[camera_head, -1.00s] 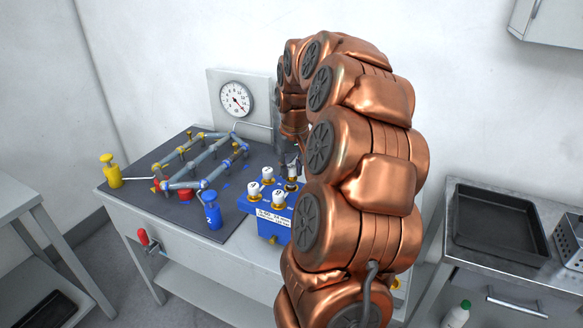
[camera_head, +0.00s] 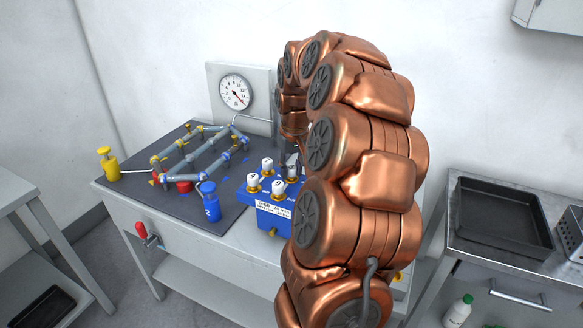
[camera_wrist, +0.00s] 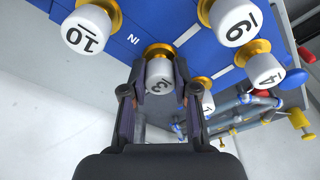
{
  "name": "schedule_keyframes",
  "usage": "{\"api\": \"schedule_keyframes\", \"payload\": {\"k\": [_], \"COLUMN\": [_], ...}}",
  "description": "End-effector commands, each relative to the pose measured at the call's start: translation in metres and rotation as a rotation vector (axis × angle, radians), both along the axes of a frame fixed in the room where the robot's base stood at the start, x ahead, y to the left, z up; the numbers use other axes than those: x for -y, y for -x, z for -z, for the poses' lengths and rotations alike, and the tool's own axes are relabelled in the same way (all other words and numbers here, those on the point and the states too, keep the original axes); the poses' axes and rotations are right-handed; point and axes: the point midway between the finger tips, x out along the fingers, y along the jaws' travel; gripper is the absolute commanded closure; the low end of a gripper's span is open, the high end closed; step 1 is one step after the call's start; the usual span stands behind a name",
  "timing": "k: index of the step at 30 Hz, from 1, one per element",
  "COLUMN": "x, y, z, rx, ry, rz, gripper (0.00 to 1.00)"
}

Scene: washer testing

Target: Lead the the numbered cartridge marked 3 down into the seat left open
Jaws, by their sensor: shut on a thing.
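The white cartridge marked 3 (camera_wrist: 160,88), with a brass collar (camera_wrist: 157,50), is between my gripper's (camera_wrist: 158,92) fingers in the wrist view, and my gripper is shut on it. It is close against the blue block (camera_wrist: 185,20); I cannot tell whether it is fully down in its seat. Cartridges marked 10 (camera_wrist: 86,30), 9 or 6 (camera_wrist: 236,22), 4 (camera_wrist: 264,68) and 1 (camera_wrist: 206,102) stand in the block around it. In the head view, my gripper (camera_head: 293,165) is at the block's (camera_head: 271,216) back right, partly hidden by my arm.
A pipe frame (camera_head: 200,155) with blue and yellow fittings lies on the dark mat left of the block. A blue bottle-like part (camera_head: 208,202) stands in front of it. A pressure gauge (camera_head: 235,91) is behind. A side counter holds a black tray (camera_head: 503,215).

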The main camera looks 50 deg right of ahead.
Motion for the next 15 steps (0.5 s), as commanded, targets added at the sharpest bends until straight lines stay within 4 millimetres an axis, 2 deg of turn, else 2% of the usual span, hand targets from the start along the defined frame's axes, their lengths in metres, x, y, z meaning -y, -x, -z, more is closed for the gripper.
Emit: {"api": "schedule_keyframes", "payload": {"k": [9, 10, 15], "x": [-0.0001, -0.0001, -0.0001], "y": [0.0001, 0.0002, 0.0001], "z": [0.0002, 0.0001, 0.0002], "rx": [0.000, 0.000, -0.001], "ry": [0.000, 0.000, 0.000], "rz": [0.000, 0.000, 0.000], "gripper": [1.00, 0.69, 0.51]}}
